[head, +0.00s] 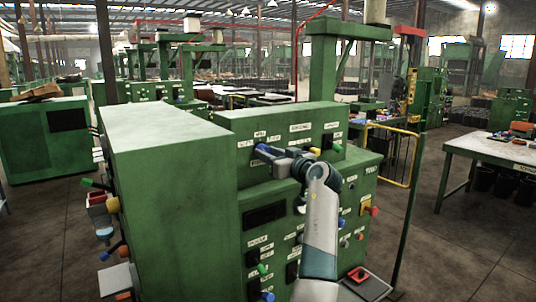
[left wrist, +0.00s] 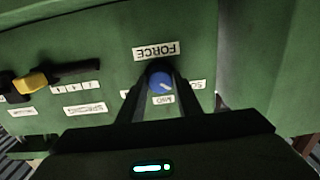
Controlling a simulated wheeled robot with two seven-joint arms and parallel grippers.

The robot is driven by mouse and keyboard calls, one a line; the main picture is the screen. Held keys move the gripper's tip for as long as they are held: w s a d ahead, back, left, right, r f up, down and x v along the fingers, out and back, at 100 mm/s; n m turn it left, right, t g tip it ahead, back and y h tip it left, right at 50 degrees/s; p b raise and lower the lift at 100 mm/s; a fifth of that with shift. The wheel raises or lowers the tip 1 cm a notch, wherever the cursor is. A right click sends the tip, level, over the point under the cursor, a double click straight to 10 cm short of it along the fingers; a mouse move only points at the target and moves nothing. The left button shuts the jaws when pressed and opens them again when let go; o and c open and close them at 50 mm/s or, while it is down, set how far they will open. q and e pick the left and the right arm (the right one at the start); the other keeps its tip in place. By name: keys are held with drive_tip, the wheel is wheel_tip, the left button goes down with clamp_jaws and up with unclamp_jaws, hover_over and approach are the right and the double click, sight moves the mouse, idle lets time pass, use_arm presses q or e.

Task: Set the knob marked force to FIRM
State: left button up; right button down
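The force knob (left wrist: 160,82) is round and blue with a white pointer mark. It sits on the green machine's panel, below the FORCE label (left wrist: 156,50), which appears upside down in the left wrist view. Its mark points down and right in that view, between the MID label (left wrist: 164,99) and a partly hidden label (left wrist: 196,85) starting with "SO". A label on the knob's other side is mostly hidden by a finger. My left gripper (left wrist: 160,90) has a finger on each side of the knob, apparently shut on it. In the head view my left gripper (head: 268,151) reaches the upper panel. My right gripper is not in view.
The green machine (head: 168,150) carries many other controls. A black slider with a yellow handle (left wrist: 32,82) is beside the knob in the wrist view. A yellow rail (head: 392,127) and a work table (head: 490,150) stand to the right. Open floor lies between machine and table.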

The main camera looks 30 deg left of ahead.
use_arm(q)
drive_tip(key=shift+m, duration=0.5)
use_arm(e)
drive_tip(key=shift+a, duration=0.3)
use_arm(q)
drive_tip(key=m+p, duration=0.2)
drive_tip(key=m, duration=0.2)
drive_tip(key=m+p, duration=0.1)
drive_tip(key=m, duration=0.4)
drive_tip(key=m+p, duration=0.2)
drive_tip(key=m, duration=0.2)
drive_tip(key=shift+r+p, duration=0.25)
drive_tip(key=shift+p, duration=0.1)
drive_tip(key=m+p, duration=0.2)
drive_tip(key=m, duration=0.1)
drive_tip(key=m+p, duration=0.2)
drive_tip(key=m, duration=0.1)
drive_tip(key=shift+f, duration=0.15)
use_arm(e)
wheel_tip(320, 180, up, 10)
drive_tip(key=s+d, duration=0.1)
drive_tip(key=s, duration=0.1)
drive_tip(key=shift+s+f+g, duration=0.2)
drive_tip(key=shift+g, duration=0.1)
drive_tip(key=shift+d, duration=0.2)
